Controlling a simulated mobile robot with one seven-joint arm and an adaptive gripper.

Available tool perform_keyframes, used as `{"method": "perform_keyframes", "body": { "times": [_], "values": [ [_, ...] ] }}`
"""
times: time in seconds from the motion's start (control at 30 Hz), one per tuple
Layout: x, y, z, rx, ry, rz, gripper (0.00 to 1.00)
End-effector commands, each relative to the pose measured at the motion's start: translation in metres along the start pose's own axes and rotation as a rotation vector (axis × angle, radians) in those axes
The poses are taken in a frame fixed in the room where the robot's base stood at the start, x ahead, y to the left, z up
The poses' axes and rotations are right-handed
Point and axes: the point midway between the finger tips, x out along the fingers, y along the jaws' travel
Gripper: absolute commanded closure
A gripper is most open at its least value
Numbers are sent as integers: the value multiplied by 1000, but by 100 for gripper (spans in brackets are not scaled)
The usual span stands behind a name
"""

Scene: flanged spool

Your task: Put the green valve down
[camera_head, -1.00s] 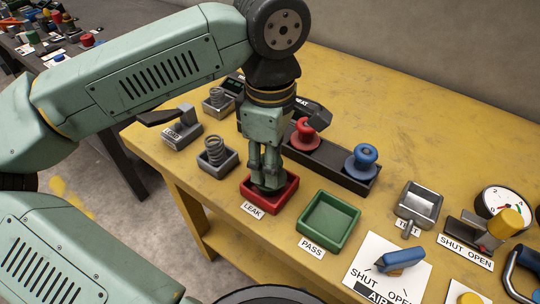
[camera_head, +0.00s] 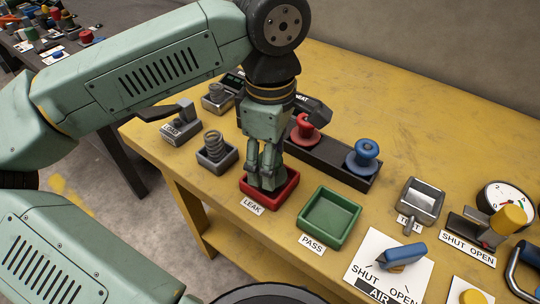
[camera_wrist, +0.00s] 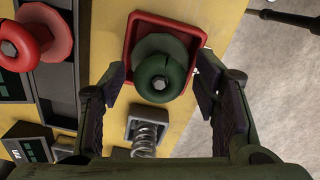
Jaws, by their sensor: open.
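My gripper (camera_head: 267,182) is open and points down into that tray (camera_head: 288,198) in the head view. In the wrist view one finger stands on each side of the valve, with a visible gap on both sides. In the head view my fingers mostly hide the valve.
The empty green PASS tray (camera_head: 330,217) stands to the right. A spring fixture (camera_head: 215,152) is close on the left. A dark rack (camera_head: 330,165) behind carries a red valve (camera_head: 304,132) and a blue valve (camera_head: 362,158).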

Motion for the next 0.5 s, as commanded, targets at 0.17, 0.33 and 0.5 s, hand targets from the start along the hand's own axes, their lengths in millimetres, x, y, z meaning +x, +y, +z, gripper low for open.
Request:
{"method": "perform_keyframes", "body": {
  "times": [0.17, 0.33, 0.5],
  "values": [
    [-8, 0, 0, 0, 1, 0, 44],
    [-32, 1, 0, -1, 1, 4, 44],
    [-71, 1, 0, 0, 0, 3, 44]
  ]
}}
